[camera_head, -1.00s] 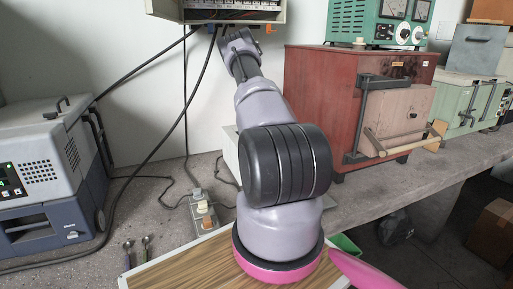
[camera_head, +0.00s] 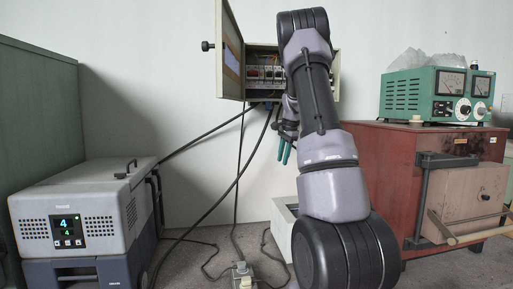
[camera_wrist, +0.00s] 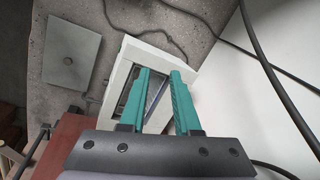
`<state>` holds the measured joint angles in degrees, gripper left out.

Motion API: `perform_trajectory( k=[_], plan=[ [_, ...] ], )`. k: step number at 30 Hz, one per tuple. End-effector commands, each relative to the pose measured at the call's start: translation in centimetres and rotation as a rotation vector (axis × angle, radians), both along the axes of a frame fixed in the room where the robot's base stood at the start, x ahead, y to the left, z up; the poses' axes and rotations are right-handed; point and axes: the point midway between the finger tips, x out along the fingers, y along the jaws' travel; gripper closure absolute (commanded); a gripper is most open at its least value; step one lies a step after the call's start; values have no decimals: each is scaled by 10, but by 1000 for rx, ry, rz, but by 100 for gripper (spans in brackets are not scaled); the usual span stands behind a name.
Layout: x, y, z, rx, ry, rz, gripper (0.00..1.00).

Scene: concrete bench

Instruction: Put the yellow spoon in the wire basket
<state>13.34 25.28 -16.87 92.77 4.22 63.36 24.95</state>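My gripper (camera_head: 285,152) hangs in front of the wall below the open electrical box in the head view. Its two teal fingers show in the wrist view (camera_wrist: 160,74), apart with nothing held between them. Beyond the fingers lies an open-topped pale box (camera_wrist: 120,80); it also stands on the bench in the head view (camera_head: 284,228), partly hidden by my arm. How far the fingertips are from it I cannot tell. I see neither the yellow spoon nor a wire basket in either view.
The electrical box (camera_head: 231,50) has its door open. A grey device (camera_head: 75,215) stands left, a red cabinet (camera_head: 390,150) right with a green meter unit (camera_head: 437,95) on top. Black cables (camera_head: 240,180) hang to the bench. A flat grey square (camera_wrist: 72,55) lies left in the wrist view.

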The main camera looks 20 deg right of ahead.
Motion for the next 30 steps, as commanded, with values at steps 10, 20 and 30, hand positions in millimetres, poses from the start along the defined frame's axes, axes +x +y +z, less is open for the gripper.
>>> perform_trajectory(
  k=[10, 20, 30],
  plan=[
    [-117, 147, 117, -69, -214, 402, 69],
    [-259, 245, 138, -228, -389, 784, 69],
    [-326, 273, 118, -343, -463, 962, 69]
  ],
)
